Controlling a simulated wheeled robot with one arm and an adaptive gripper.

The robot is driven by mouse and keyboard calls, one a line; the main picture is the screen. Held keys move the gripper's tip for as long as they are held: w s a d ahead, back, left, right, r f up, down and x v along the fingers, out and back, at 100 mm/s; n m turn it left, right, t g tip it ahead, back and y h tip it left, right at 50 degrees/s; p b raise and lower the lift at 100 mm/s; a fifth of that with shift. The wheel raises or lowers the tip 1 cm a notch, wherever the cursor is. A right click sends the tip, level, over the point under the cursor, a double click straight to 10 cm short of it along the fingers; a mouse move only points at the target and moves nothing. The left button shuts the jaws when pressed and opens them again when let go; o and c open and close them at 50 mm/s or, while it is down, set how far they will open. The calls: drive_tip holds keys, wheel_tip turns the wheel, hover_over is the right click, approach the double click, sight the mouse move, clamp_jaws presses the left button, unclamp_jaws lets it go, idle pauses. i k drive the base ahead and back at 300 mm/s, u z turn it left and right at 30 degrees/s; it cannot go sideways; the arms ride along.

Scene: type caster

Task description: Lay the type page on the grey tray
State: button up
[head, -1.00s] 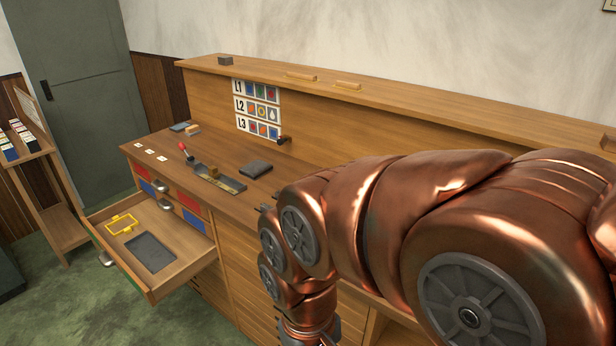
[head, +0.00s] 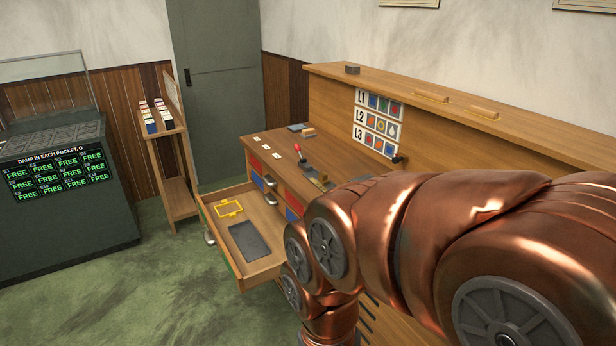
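A dark grey flat rectangle (head: 249,241), which may be the grey tray, lies in an open wooden drawer (head: 275,262) at the bench's left end. A yellow rectangular frame (head: 229,208) lies behind it in the same drawer. On the bench top, a long metal holder with a red knob (head: 302,160) is partly hidden by my arm. I cannot make out which thing is the type page. My copper arm crosses the right half and bends down at the bottom. My gripper is out of the picture below.
The wooden bench (head: 262,141) has a raised back with a picture chart (head: 378,122). Small white cards and a dark block (head: 299,127) lie on its top. A wooden stand (head: 181,206) and a dark green cabinet with a "FREE" display (head: 60,178) stand left. Green floor between is clear.

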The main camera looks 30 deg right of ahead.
sight(246, 237)
drive_tip(key=u, duration=0.15)
drive_tip(key=i, duration=0.75)
drive_tip(key=z, duration=0.65)
drive_tip(key=i, duration=0.6)
drive_tip(key=z, duration=0.5)
